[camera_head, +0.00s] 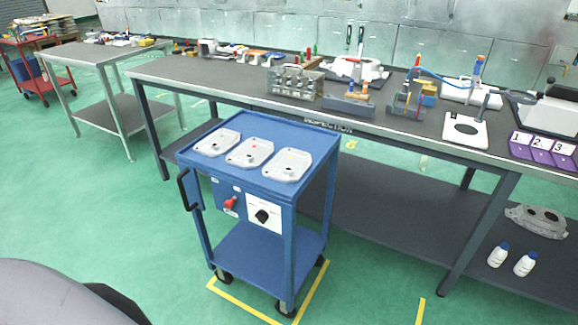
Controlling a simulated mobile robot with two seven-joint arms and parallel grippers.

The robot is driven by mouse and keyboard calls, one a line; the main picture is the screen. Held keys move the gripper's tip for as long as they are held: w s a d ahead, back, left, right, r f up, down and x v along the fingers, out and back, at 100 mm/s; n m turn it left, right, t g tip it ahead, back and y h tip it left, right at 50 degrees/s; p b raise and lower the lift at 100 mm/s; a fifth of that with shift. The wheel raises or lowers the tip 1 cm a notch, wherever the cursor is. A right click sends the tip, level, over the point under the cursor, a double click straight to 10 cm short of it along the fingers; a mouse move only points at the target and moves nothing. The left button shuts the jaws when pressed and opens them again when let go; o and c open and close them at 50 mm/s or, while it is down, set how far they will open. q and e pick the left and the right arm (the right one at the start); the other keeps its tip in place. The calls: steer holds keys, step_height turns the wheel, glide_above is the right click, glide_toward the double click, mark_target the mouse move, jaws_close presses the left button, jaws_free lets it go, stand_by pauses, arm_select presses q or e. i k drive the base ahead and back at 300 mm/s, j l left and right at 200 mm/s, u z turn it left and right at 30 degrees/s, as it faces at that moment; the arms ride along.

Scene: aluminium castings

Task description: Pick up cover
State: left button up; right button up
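Three pale grey cast covers lie flat in a row on the top of a blue cart (262,126). Neither of my grippers is in view.
The cart stands on the green floor inside yellow tape lines, with a black handle (186,190) on its left. Behind it a long inspection bench (225,78) carries fixtures, tools and purple numbered trays (541,149). White bottles (525,264) stand on its lower shelf.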

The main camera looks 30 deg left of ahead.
mark_target(252, 150)
steer(key=u, duration=1.35)
